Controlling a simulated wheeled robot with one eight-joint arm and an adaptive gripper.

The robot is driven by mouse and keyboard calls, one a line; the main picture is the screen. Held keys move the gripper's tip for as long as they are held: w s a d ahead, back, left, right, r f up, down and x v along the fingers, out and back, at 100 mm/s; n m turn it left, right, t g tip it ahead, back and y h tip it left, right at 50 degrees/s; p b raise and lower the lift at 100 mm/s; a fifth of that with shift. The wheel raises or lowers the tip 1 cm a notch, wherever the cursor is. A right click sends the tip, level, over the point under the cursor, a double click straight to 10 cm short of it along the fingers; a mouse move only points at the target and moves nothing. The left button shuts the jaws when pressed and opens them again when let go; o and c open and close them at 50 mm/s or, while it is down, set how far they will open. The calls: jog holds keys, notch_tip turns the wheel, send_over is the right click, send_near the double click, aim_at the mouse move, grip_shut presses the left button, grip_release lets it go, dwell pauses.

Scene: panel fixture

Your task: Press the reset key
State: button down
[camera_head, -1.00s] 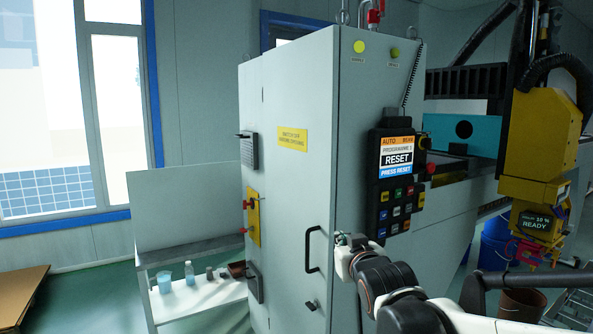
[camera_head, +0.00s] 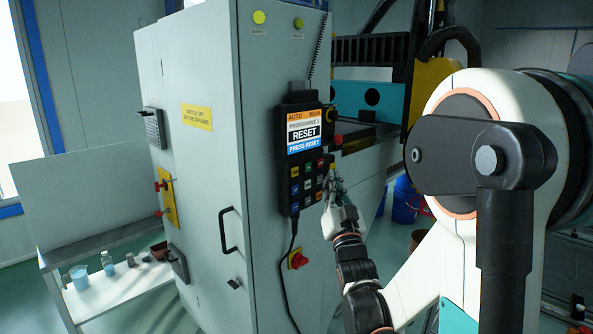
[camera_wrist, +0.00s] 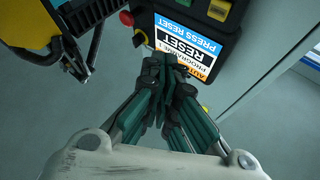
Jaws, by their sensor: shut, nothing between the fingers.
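The black control pendant (camera_head: 283,165) hangs on the grey cabinet's side, and its lit screen (camera_head: 304,131) reads RESET and PRESS RESET. Below the screen are rows of small coloured keys (camera_head: 308,180), whose labels are too small to read. My gripper (camera_head: 333,173) is shut and empty, at the right edge of the keypad. I cannot tell whether it touches a key. In the wrist view the closed green-and-black fingers (camera_wrist: 165,62) overlap the upside-down screen (camera_wrist: 185,42). A yellow key (camera_wrist: 219,9) shows at that view's top edge, and most keys are out of frame.
A red knob (camera_head: 338,140) sits at the pendant's right side. A red rotary switch (camera_head: 298,259) is on the cabinet below, beside the hanging cable (camera_head: 283,270). The cabinet's black handle (camera_head: 228,230) stands out at left. A low shelf (camera_head: 118,287) holds cups and a bottle.

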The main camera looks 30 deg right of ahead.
aim_at(295, 172)
jog(key=shift+w, duration=0.1)
jog(key=w+a, duration=0.3)
jog(key=w, duration=0.5)
dwell(0.4)
jog(key=shift+w+a, duration=0.1)
jog(key=shift+w, duration=0.1)
dwell(1.2)
jog(key=shift+w+a, duration=0.1)
jog(key=shift+w, duration=0.15)
jog(key=shift+w+a, duration=0.15)
jog(key=shift+w, duration=0.25)
dwell(0.8)
jog(key=shift+s, duration=0.1)
jog(key=shift+s+d, duration=0.3)
jog(key=shift+s, duration=0.4)
